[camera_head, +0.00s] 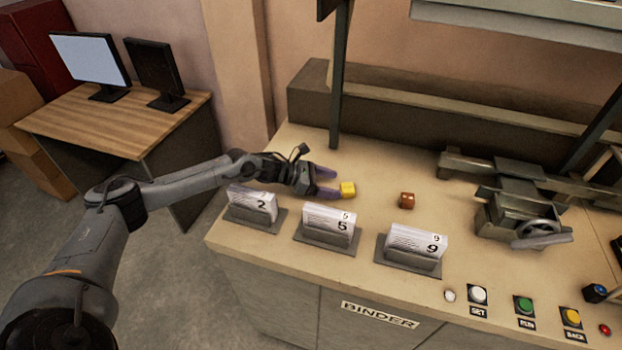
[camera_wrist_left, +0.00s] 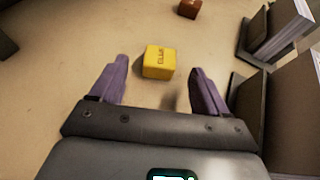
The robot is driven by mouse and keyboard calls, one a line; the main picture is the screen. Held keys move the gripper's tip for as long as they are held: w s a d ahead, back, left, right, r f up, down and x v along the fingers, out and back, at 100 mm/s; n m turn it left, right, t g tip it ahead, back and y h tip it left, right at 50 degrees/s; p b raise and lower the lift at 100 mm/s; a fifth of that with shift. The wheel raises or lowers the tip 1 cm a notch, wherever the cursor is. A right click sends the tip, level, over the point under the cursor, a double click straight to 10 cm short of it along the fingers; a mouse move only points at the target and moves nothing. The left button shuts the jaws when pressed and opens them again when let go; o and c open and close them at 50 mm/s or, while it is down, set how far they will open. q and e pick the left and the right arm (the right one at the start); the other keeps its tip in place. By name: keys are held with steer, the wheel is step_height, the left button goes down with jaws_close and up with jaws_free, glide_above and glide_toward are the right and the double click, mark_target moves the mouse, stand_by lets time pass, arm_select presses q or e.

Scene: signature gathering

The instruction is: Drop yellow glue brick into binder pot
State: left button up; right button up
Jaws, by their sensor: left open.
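The yellow glue brick (camera_head: 347,189) lies on the binder bench top, behind the page holder marked 5. My left gripper (camera_head: 325,183) is open and low over the bench, with its purple fingertips pointing at the brick. In the left wrist view the yellow brick (camera_wrist_left: 159,62), with dark lettering on its side, sits just ahead of and between the open fingertips (camera_wrist_left: 158,78). The fingers do not appear closed on it. I cannot make out a binder pot for certain. My right gripper is not in view.
A brown brick (camera_head: 407,200) lies to the right of the yellow one. Page holders marked 2 (camera_head: 257,219), 5 (camera_head: 328,240) and 9 (camera_head: 408,265) line the front. Bench between bricks is clear.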

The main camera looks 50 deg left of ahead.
arm_select(q)
steer(key=v, duration=0.6)
steer(key=shift+s+a+r, duration=0.2)
steer(key=shift+s, duration=0.1)
